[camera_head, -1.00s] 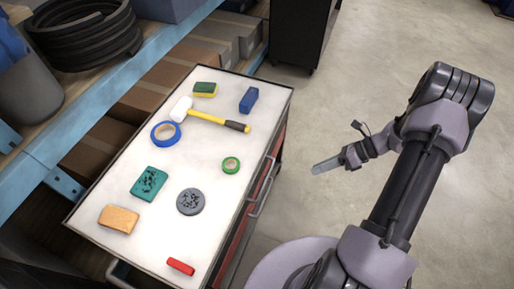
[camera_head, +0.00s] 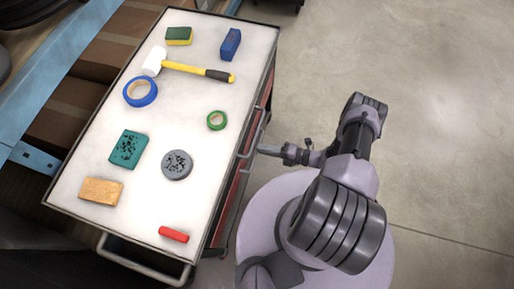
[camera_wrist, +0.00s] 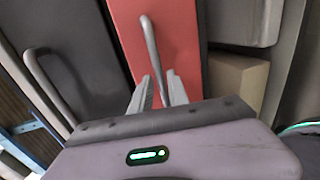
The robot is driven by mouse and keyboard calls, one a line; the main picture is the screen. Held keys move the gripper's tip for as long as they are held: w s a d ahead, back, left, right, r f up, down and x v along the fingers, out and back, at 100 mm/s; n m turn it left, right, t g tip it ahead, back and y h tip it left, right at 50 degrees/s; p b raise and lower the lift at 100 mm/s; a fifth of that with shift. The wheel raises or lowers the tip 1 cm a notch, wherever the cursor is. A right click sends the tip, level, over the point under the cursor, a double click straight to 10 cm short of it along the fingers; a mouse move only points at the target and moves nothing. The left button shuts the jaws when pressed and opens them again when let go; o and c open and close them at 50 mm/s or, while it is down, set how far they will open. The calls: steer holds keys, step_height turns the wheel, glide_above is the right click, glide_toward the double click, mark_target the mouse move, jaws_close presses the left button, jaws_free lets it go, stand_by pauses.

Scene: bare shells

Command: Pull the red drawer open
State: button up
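The red drawer (camera_wrist: 183,45) shows its front in the wrist view, with a pale bar handle (camera_wrist: 151,45) running down it. In the head view only a sliver of red (camera_head: 230,205) shows on the cart's right side. My gripper (camera_wrist: 160,92) is open, its two fingers apart and pointing at the red front. The handle's lower end lies in line with the gap between the fingers, nearer the right finger. I cannot tell whether they touch. In the head view my gripper (camera_head: 262,150) is close beside the cart's handle side. The drawer looks shut.
A dark grey drawer front (camera_wrist: 75,60) with its own handle (camera_wrist: 45,80) is left in the wrist view. The cart's white top (camera_head: 190,110) holds a mallet (camera_head: 195,70), tape rolls, sponges and blocks. Open floor (camera_head: 420,90) lies right of the cart.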

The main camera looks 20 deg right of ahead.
steer(key=shift+x, duration=1.75)
steer(key=shift+c, duration=0.4)
jaws_close()
